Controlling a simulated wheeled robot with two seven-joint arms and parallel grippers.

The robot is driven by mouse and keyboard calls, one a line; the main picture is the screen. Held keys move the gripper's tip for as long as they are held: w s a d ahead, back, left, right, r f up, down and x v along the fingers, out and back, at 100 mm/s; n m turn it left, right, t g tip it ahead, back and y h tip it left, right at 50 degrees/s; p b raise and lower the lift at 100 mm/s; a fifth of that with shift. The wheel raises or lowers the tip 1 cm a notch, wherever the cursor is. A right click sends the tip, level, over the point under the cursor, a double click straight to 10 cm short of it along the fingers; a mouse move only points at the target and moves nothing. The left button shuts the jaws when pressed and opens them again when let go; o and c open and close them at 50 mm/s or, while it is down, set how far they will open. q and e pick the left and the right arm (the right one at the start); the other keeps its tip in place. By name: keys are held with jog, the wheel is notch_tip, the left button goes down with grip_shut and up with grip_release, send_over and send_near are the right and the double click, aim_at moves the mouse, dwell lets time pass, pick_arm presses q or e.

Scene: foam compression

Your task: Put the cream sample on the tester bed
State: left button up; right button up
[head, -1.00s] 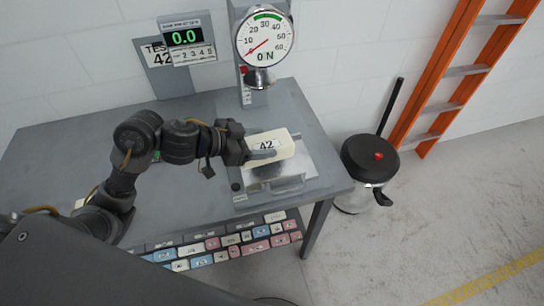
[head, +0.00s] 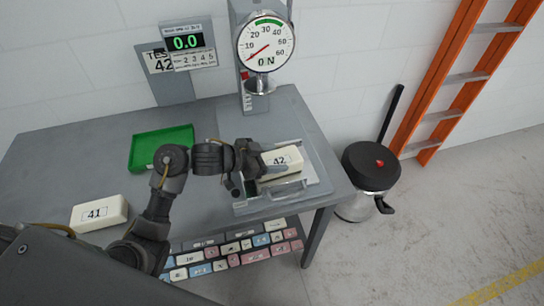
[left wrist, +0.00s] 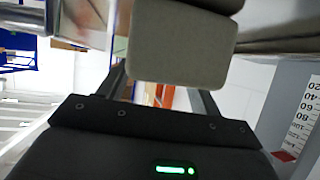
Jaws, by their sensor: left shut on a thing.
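The cream sample (head: 284,165), a block labelled 42, is held in my left gripper (head: 264,165). It is over the tester bed (head: 312,184), a pale metal tray with a raised clear rim at the right end of the table. The sample lies low within the bed's outline; I cannot tell whether its underside touches. The left wrist view shows the sample (left wrist: 180,45) as a blurred grey-beige block between the fingers. My right gripper is not in view.
The gauge's round plate (head: 260,86) hangs behind the bed, below a dial (head: 266,44). A display (head: 185,41) reads 0.0. A second cream block labelled 41 (head: 99,213) and a green tray (head: 145,143) are on the table (head: 65,150). A bin (head: 370,175) stands right.

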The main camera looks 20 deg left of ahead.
pick_arm(q)
jog(key=shift+f, duration=0.15)
jog(key=o, duration=1.3)
jog(key=shift+c, duration=0.2)
jog(key=shift+r, duration=0.2)
jog(key=v, duration=1.2)
jog(key=shift+a, duration=0.1)
